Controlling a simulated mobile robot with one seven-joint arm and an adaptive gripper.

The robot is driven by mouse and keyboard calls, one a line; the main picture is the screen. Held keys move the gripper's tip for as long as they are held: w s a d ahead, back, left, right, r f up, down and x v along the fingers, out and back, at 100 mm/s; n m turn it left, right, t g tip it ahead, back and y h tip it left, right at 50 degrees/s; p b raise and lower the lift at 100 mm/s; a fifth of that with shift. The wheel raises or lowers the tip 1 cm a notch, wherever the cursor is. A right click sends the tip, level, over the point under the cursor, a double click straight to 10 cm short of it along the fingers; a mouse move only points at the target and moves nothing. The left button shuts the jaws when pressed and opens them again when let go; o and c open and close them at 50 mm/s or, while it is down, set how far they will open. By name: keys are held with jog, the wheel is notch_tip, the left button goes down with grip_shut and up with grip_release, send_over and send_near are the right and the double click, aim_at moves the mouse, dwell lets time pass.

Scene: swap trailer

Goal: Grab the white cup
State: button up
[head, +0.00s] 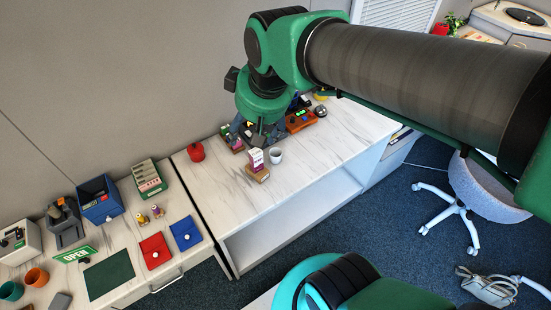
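The white cup (276,156) stands upright on the marble-topped counter (225,197), with its dark opening facing up. My gripper (259,137) hangs from the green wrist just behind the cup and to its left, and appears apart from it. The gripper's fingers are small, dark and partly hidden among the items behind them, so I cannot tell whether they are open or shut.
A white and purple box on a wooden stand (257,167) is close to the cup's left. A red pot (196,151) stands farther left. An orange-brown tray (300,121) lies behind right. The counter is clear in front and to the right of the cup.

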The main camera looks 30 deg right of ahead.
jog(key=w+d+f+n+g+b, duration=0.2)
jog(key=w+d+f, duration=1)
jog(key=w+f, duration=0.3)
jog(key=w+d+f, duration=0.2)
jog(key=d+f, duration=0.3)
jog(key=f, duration=0.4)
jog(key=w+d+f+n+g+b, duration=0.1)
jog(key=w+d+f, duration=0.2)
jog(key=d+f, duration=0.3)
notch_tip(320, 180, down, 4)
jog(key=shift+w+n+y, duration=0.3)
jog(key=shift+w+y, duration=0.05)
jog(key=shift+y, duration=0.05)
jog(key=shift+f, duration=0.1)
jog(key=b, duration=0.2)
send_near(276, 153)
jog(key=shift+s+a+f, duration=0.3)
jog(key=shift+a+f, duration=0.15)
jog(key=shift+f, duration=0.05)
jog(key=shift+s+a+f, duration=0.3)
jog(key=shift+a+f, duration=0.15)
jog(key=shift+f, duration=0.05)
jog(key=shift+w+a+f+b, duration=0.15)
jog(key=shift+f+b, duration=0.2)
jog(key=shift+f, duration=0.9)
jog(key=shift+w+a+f+b, duration=0.1)
jog(key=shift+w+f+b, duration=0.2)
jog(key=shift+f, duration=1)
jog(key=shift+s, duration=0.1)
